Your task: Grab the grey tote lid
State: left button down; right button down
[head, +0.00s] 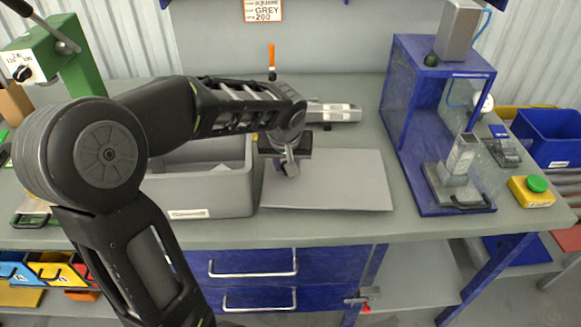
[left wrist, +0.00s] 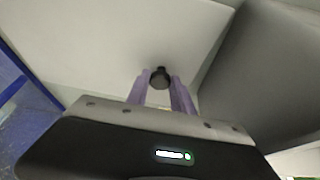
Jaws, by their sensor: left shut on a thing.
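The grey tote lid (head: 345,178) is a flat light-grey panel on the bench, right of the grey tote (head: 210,192). In the left wrist view the lid (left wrist: 95,45) fills the upper left and carries a small dark knob (left wrist: 160,76). My left gripper (head: 288,166) is over the lid's left part, and its two fingers are shut on the knob from both sides. The lid appears to lie flat; whether it touches the bench all along is unclear. My arm hides part of the tote. My right gripper is not in view.
A blue-framed press or fixture (head: 440,125) stands right of the lid. A grey metal bar-like tool (head: 335,112) lies behind it. A green machine (head: 72,60) stands at the far left. A yellow box with a green button (head: 531,190) sits near the right edge.

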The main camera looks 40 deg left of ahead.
pick_arm(q)
notch_tip(320, 180, up, 17)
dwell(0.4)
jog(key=shift+f, duration=0.15)
dwell(0.5)
